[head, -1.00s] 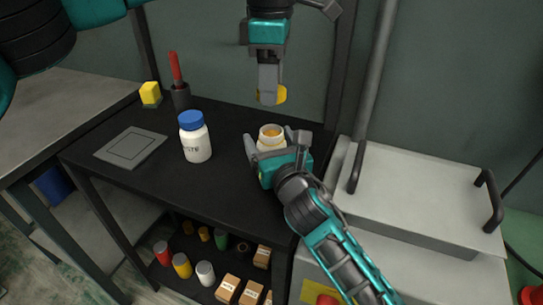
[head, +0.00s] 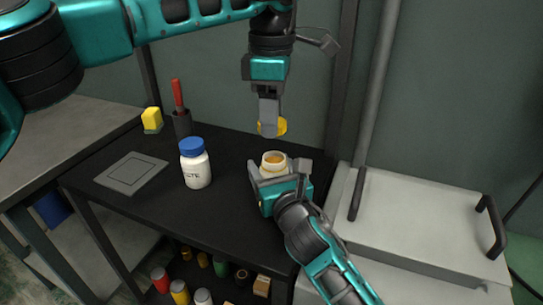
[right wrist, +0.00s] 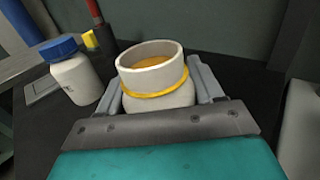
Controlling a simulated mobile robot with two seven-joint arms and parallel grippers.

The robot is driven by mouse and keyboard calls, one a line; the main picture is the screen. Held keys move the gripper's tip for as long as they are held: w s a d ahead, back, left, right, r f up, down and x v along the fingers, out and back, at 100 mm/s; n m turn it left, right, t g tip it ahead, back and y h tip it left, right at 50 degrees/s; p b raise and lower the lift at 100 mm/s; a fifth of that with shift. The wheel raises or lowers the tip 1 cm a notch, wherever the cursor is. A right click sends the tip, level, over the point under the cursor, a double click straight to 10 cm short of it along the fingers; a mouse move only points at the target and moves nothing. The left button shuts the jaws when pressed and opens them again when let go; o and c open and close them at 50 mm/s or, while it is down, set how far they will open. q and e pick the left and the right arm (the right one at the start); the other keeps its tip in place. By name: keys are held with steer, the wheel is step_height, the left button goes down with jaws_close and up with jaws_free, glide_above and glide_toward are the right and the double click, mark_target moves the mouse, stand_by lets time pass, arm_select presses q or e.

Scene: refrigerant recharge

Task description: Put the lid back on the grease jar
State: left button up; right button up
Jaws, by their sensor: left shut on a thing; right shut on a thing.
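The open grease jar (head: 274,161) stands on the black table, off-white with amber grease inside. In the right wrist view the jar (right wrist: 155,90) shows its open mouth and a yellow ring around its neck. My right gripper (head: 281,172) is shut on the jar's body, one finger on each side. My left gripper (head: 268,128) points down above the jar, shut on the yellow lid (head: 281,127). The lid is partly hidden behind the fingers and is apart from the jar's rim.
A white bottle with a blue cap (head: 195,165) stands left of the jar. A grey square plate (head: 131,173), a dark holder with a red-handled tool (head: 181,115) and a yellow block (head: 152,118) are also on the table. A grey lidded unit (head: 420,220) is at right.

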arm_select(q)
glide_above(274, 163)
steer(key=shift+f, duration=2.1)
steer(key=shift+f, duration=0.85)
steer(key=shift+f, duration=0.55)
steer(key=m, duration=1.1)
steer(key=shift+f+m, duration=0.1)
steer(key=shift+m, duration=0.2)
steer(key=m, duration=1.1)
